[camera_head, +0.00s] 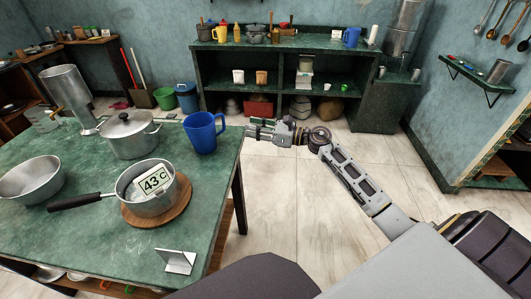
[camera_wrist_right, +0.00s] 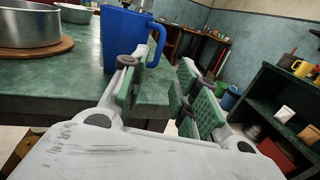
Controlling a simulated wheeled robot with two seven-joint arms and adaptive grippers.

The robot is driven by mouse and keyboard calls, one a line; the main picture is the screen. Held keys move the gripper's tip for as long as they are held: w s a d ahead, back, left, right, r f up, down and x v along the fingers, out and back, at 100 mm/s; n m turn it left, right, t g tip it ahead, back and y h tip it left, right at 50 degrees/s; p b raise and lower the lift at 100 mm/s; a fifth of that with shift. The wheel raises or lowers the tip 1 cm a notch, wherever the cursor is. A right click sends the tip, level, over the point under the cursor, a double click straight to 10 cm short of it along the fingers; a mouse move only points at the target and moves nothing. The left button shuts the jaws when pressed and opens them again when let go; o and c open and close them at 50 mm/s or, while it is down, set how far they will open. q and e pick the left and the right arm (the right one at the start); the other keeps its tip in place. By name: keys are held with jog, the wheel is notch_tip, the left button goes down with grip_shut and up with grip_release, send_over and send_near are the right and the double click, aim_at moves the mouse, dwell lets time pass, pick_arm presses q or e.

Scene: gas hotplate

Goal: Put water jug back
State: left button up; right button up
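A blue jug (camera_head: 204,133) stands upright on the green table near its right edge, with its handle facing right. It also shows in the right wrist view (camera_wrist_right: 121,42), left of centre, with the handle close to the left finger. My right gripper (camera_head: 252,131) is just right of the jug, beyond the table edge, pointing left. In the right wrist view its padded fingers (camera_wrist_right: 165,82) are apart with nothing between them. It does not look closed on the handle; whether a finger touches it I cannot tell. My left gripper is not in view.
The green table (camera_head: 85,235) also holds a lidded pot (camera_head: 128,138), a saucepan (camera_head: 150,200) on a wooden board and a metal bowl (camera_head: 32,180). A green shelf unit (camera_head: 270,58) at the back carries another blue jug (camera_head: 351,37) and a yellow one (camera_head: 222,33). Floor between is clear.

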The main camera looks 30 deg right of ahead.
jog(key=s+d+f+m+h, duration=0.1)
jog(key=s+f+m+h, duration=0.3)
jog(key=f+m, duration=0.6)
jog(key=s+d+f+m+h, duration=0.1)
jog(key=s+f+m+h, duration=0.1)
jog(key=f+m+h, duration=0.75)
jog(key=s+d+f+m+h, duration=0.1)
jog(key=s+f+m+h, duration=0.15)
jog(key=f+m, duration=0.8)
jog(key=s+a+f+m+g+y, duration=0.1)
jog(key=s+a+f+m+g, duration=0.2)
jog(key=s, duration=0.5)
jog(key=s+a+f+m+g+y, duration=0.1)
jog(key=s+a+f+m+g, duration=0.3)
jog(key=s, duration=0.4)
jog(key=s+a+f+m+g+y, duration=0.2)
jog(key=s+a+f+m+g, duration=0.1)
jog(key=s, duration=0.6)
jog(key=a+m+g, duration=0.1)
jog(key=a+m, duration=0.1)
jog(key=a, duration=0.1)
jog(key=shift+a+f, duration=0.15)
jog(key=shift+f, duration=0.2)
jog(key=shift+s, duration=0.1)
